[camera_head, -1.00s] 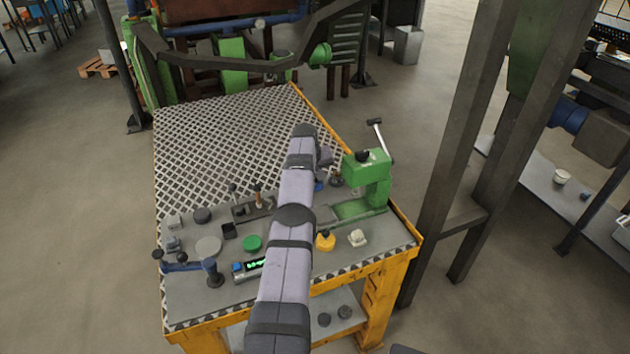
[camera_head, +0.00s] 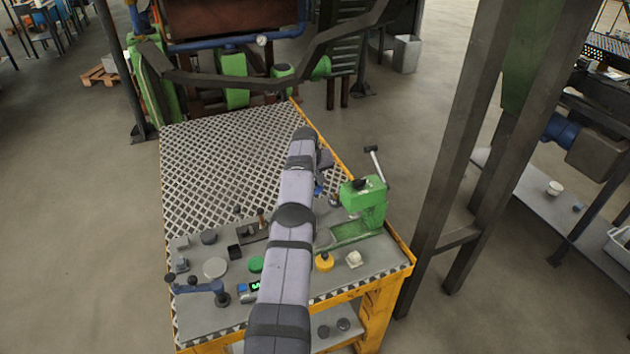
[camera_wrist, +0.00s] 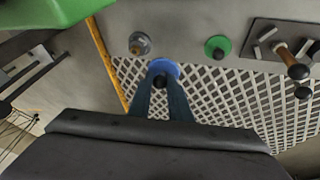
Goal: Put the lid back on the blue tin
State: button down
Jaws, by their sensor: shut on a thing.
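My gripper (camera_wrist: 162,86) is shut on the dark knob of a round blue lid (camera_wrist: 164,67). In the wrist view the lid shows just beyond the fingertips, over the near edge of the metal mesh. In the head view only a small blue part of it (camera_head: 319,189) shows beside my arm, which hides the fingers. I cannot pick out the blue tin in either view; my arm covers the middle of the bench. Whether the lid touches anything beneath it cannot be told.
A green lid with a dark knob (camera_wrist: 217,47) and a grey knobbed piece (camera_wrist: 140,44) lie near the gripper. A green press (camera_head: 364,204) stands right of my arm. A yellow container (camera_head: 324,262), white piece (camera_head: 354,259) and blue-handled tool (camera_head: 200,287) sit in front. The mesh (camera_head: 225,155) is largely clear.

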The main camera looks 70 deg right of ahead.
jog(key=shift+w+a, duration=0.15)
jog(key=shift+w+a+m, duration=0.2)
jog(key=shift+a+m, duration=0.1)
jog(key=shift+a, duration=0.1)
jog(key=w+a+m+g+y+p, duration=0.1)
jog(key=a+m+g, duration=0.3)
jog(key=a+m, duration=0.7)
jog(key=a+f, duration=0.1)
jog(key=a, duration=1)
jog(key=shift+g+y, duration=0.3)
jog(key=shift+y, duration=0.1)
jog(key=shift+w+a+f, duration=0.1)
jog(key=shift+f, duration=0.05)
jog(key=shift+f+b, duration=0.8)
jog(key=shift+f, duration=1.25)
jog(key=shift+f+b, duration=0.95)
jog(key=shift+b, duration=0.05)
jog(key=shift+f+b, duration=0.2)
jog(key=shift+b, duration=1.1)
